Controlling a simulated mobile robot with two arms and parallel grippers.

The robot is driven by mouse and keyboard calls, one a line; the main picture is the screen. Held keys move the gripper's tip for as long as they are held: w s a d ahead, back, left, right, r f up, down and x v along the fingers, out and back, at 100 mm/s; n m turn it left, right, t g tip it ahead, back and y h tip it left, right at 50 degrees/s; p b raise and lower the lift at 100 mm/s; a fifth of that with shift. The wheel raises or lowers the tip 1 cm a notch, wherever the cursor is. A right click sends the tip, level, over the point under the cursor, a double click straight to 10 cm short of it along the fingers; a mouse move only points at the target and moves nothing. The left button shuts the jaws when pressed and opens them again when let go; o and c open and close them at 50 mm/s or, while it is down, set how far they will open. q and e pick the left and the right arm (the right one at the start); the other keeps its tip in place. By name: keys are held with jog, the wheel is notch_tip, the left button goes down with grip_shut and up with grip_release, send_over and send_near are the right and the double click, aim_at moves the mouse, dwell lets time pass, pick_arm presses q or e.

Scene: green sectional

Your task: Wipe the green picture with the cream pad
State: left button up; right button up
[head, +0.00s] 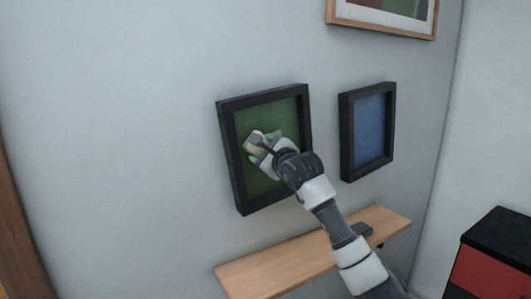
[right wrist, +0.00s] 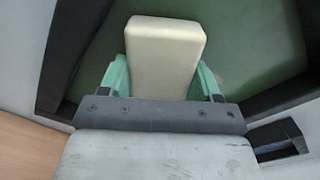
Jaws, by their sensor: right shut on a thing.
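The green picture (head: 277,118) hangs on the wall in a deep black frame, left of a blue one. Its green surface also fills the back of the right wrist view (right wrist: 255,40). My right gripper (head: 262,146) is shut on the cream pad (head: 254,141), in front of the lower left part of the green picture. In the right wrist view the cream pad (right wrist: 166,52) sits between the green fingers and points toward the green surface. I cannot tell whether it touches the surface. My left gripper is not in view.
The blue picture (head: 369,128) hangs to the right in a black frame. A wood-framed picture (head: 375,28) hangs above. A black and red cabinet (head: 497,262) stands at the lower right.

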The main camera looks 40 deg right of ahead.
jog(key=shift+d+r, duration=0.6)
jog(key=shift+d, duration=3.3)
jog(key=shift+s+a+f+b, duration=0.15)
jog(key=shift+a+f+b, duration=0.5)
jog(key=shift+a+f, duration=0.25)
jog(key=shift+s+a+f+b, duration=0.1)
jog(key=shift+a+f+b, duration=0.55)
jog(key=shift+a, duration=0.3)
jog(key=shift+w+a+f+b, duration=0.15)
jog(key=shift+a+b, duration=0.15)
jog(key=shift+a, duration=0.7)
jog(key=shift+w+a+f+b, duration=0.15)
jog(key=shift+a+b, duration=0.15)
jog(key=shift+a, duration=0.65)
jog(key=shift+s+d, duration=0.1)
